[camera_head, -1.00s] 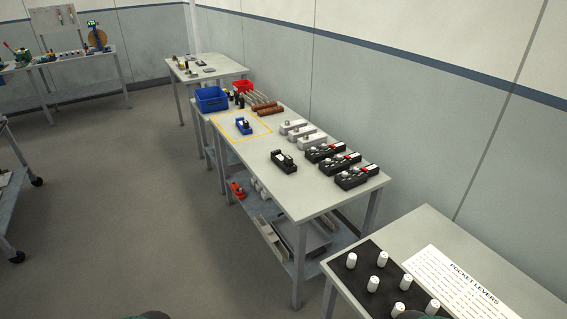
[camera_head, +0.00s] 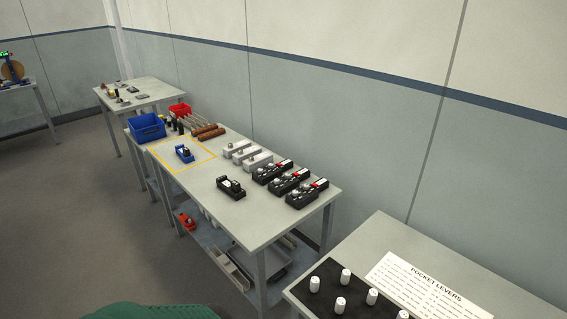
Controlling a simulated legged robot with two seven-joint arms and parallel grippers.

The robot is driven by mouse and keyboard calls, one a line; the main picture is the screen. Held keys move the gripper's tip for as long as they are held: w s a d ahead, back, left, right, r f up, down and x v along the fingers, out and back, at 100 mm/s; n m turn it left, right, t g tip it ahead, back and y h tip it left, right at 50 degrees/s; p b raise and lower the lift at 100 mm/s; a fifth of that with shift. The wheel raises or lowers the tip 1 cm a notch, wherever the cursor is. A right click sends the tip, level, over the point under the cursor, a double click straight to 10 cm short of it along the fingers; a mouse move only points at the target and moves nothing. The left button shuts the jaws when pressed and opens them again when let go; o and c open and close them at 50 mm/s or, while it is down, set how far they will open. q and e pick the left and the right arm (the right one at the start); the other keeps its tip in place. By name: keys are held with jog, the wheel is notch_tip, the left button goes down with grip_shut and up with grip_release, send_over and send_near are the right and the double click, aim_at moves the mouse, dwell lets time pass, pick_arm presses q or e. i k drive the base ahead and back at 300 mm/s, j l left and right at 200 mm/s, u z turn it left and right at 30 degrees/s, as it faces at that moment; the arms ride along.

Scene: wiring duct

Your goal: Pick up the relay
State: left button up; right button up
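No object is clearly identifiable as the relay at this distance. A small blue device (camera_head: 184,153) with a dark and white top lies inside a yellow outlined square on the middle table (camera_head: 262,222). A black device (camera_head: 230,187) with a white part lies nearer on the same table, outside the outline. Several black blocks with red and white parts (camera_head: 272,171) stand along its right side, with several white blocks (camera_head: 238,149) behind them. Neither of my grippers is in view.
A blue bin (camera_head: 147,126), a red bin (camera_head: 180,110) and brown-handled tools (camera_head: 207,131) sit at the table's far end. A nearer table holds white pegs on a black mat (camera_head: 328,280) and a "POCKET LEVERS" sheet (camera_head: 428,287). Floor (camera_head: 60,210) is open on the left.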

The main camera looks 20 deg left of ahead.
aim_at(236, 186)
jog(key=i+j+z, duration=0.15)
jog(key=j, duration=0.2)
jog(key=i+j+z, duration=0.15)
jog(key=j, duration=0.25)
jog(key=i+j+z, duration=0.15)
jog(key=j, duration=0.3)
jog(key=i+j+z, duration=0.15)
jog(key=j, duration=0.25)
jog(key=i+j+z, duration=0.2)
jog(key=j, duration=0.25)
jog(key=j+z, duration=0.15)
jog(key=j, duration=0.3)
jog(key=i, duration=0.05)
